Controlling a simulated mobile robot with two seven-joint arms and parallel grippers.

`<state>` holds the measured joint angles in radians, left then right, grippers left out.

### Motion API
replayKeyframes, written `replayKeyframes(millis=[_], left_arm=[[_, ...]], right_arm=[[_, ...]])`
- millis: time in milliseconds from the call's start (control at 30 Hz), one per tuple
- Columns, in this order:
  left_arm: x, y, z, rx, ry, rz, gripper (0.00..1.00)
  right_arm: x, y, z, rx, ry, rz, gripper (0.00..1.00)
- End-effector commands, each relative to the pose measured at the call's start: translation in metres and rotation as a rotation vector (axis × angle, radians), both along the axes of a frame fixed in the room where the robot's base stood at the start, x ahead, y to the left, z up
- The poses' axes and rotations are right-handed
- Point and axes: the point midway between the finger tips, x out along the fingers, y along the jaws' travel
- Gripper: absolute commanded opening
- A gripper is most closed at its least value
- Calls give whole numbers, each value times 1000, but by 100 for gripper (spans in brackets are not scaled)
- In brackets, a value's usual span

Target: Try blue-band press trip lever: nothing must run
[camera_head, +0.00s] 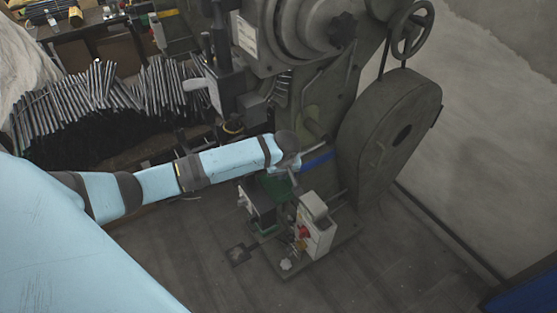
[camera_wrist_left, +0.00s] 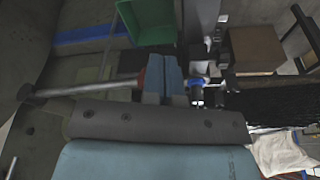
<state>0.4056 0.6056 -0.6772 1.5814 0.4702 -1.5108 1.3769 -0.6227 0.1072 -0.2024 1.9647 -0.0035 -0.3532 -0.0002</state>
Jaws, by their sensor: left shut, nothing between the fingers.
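The blue-band press (camera_head: 300,110) is a large grey-green machine with a blue stripe (camera_head: 318,160) low on its frame; the stripe also shows in the left wrist view (camera_wrist_left: 90,35). My left gripper (camera_head: 292,163) is at the press front, just left of the stripe. Its fingers (camera_wrist_left: 166,72) look closed together, with nothing seen between them. In the left wrist view a pale metal rod with a dark round knob, apparently the trip lever (camera_wrist_left: 85,87), runs from the left up to beside the fingers. I cannot tell whether they touch. My right gripper is not in view.
A grey control box with a red button (camera_head: 305,231) stands below my gripper. A green bin (camera_wrist_left: 148,20) is close by. A handwheel (camera_head: 411,30) and a large guard (camera_head: 385,135) are at the right. Many metal rods (camera_head: 100,88) are stacked at the left. The front floor is mostly clear.

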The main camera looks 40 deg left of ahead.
Motion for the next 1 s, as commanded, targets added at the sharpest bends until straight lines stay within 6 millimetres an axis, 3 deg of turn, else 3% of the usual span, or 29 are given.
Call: replayKeyframes(millis=[367,567,800,1000], left_arm=[[0,-1,6,-1,-4,1,0],[-6,-8,39,-2,-5,1,0],[-16,-18,93,-2,-5,1,0],[-22,-23,123,0,-2,2,0]], right_arm=[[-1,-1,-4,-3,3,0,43],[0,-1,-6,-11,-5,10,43],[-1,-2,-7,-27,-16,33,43],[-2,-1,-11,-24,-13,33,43]])
